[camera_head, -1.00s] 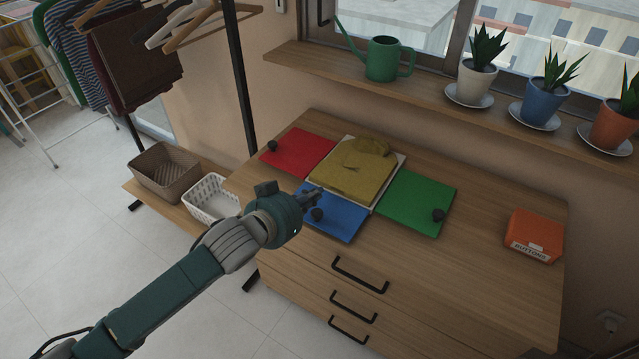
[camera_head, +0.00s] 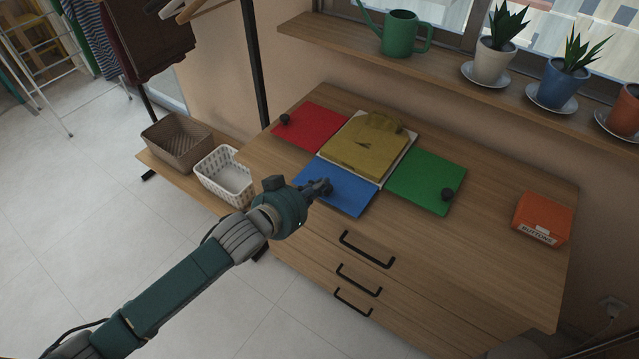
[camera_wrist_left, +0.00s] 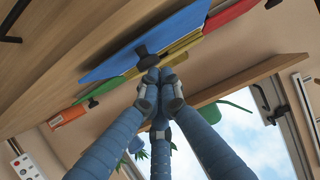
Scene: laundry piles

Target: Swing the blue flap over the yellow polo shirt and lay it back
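The yellow polo shirt (camera_head: 362,148) lies folded on a pale board on top of the dresser, in the middle of four-sided flaps. The blue flap (camera_head: 345,196) lies flat in front of it, toward the dresser's front edge. My left gripper (camera_head: 325,187) is at the blue flap's black knob and hides most of it in the head view. My right gripper is not in view.
A red flap (camera_head: 311,127) and a green flap (camera_head: 426,181) lie flat beside the shirt. An orange box (camera_head: 543,218) stands to the right. A shelf (camera_head: 450,80) with a watering can (camera_head: 402,34) and potted plants runs behind. Baskets (camera_head: 224,176) stand left.

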